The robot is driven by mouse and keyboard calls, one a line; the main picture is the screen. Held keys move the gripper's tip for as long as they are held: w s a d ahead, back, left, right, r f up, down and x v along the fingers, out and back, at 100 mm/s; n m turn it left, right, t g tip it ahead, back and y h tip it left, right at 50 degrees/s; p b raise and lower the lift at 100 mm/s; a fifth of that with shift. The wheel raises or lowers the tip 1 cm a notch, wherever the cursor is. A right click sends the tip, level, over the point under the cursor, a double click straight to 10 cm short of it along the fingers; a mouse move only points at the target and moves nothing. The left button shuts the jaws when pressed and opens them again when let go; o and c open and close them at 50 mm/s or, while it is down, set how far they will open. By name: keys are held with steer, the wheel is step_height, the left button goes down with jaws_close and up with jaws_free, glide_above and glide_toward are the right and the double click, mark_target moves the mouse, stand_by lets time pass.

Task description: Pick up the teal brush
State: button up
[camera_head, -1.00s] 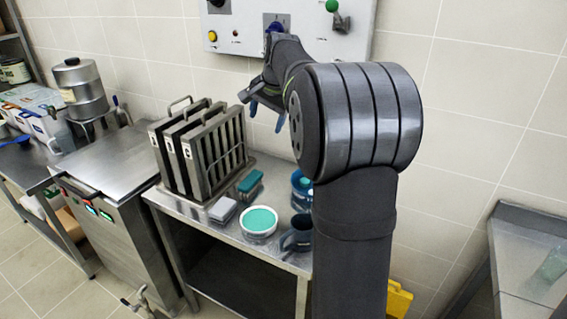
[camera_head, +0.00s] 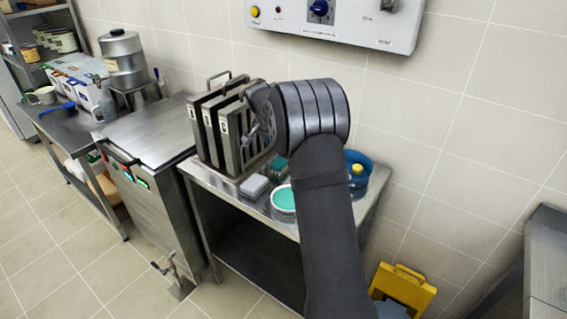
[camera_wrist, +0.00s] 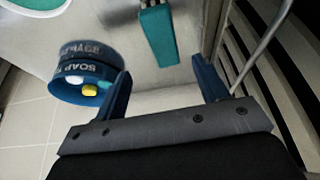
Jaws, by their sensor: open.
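The teal brush (camera_head: 277,166) lies on the steel table beside the metal rack in the head view, partly hidden by my arm. In the wrist view the teal brush (camera_wrist: 159,36) lies lengthwise beyond my fingertips, its upper end cut off by the picture edge. My gripper (camera_wrist: 164,80) is open, with its two blue fingers apart and nothing between them. The brush lies roughly in line with the gap, apart from the fingers. In the head view my fingers are hidden.
The slotted metal rack (camera_head: 228,125) stands close by the brush, its bars right of my fingers in the wrist view. A blue soap tub (camera_wrist: 85,80) is on the left. A teal-topped tub (camera_head: 283,200) and a pale block (camera_head: 254,186) stand near the front edge.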

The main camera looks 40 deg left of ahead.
steer(key=x, duration=0.5)
steer(key=shift+w+f, duration=0.15)
steer(key=shift+f, duration=0.2)
steer(key=shift+a+x, duration=0.15)
steer(key=shift+x, duration=1.15)
steer(key=shift+a+x, duration=0.1)
steer(key=shift+x, duration=1.2)
steer(key=shift+w+r, duration=0.1)
steer(key=shift+f, duration=0.25)
steer(key=c, duration=1.1)
